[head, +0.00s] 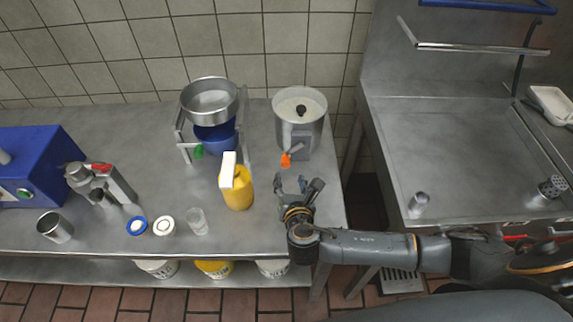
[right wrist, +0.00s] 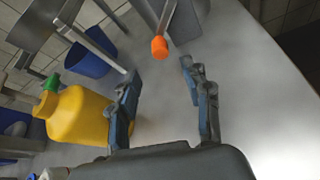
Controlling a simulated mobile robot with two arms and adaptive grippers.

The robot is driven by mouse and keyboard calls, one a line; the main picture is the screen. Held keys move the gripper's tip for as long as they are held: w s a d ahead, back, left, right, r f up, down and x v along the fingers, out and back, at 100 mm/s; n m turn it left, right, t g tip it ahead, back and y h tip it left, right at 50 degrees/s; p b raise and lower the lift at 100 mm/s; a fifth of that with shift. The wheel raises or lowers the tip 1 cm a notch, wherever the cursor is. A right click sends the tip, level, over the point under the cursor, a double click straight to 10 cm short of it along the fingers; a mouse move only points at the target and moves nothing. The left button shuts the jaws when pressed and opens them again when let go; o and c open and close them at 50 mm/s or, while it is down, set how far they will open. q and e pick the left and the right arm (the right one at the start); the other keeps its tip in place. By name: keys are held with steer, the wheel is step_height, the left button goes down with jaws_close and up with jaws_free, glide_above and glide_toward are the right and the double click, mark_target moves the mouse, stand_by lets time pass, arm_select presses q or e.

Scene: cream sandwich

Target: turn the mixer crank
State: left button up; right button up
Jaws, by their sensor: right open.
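The mixer is a steel pot (head: 300,104) with a black knob on its lid and a grey box on its front, at the back right of the steel table in the head view. Its crank ends in an orange handle (head: 286,160), which points toward the front. In the right wrist view the orange handle (right wrist: 159,47) shows just ahead of the fingertips, roughly between them. My right gripper (head: 291,184) is open and empty, a little in front of the handle and apart from it. Its two fingers (right wrist: 160,72) are spread in the wrist view. My left gripper is not in view.
A yellow jug (head: 238,196) stands close left of my right gripper. A stand with a steel bowl (head: 209,99) over a blue bucket (head: 216,135) is left of the mixer. The table's right edge is close.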

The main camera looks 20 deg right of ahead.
mark_target(286, 165)
steer(key=x, duration=0.8)
steer(key=shift+w+d+f, duration=0.1)
steer(key=shift+w+f, duration=0.05)
steer(key=shift+w, duration=0.2)
jaws_close()
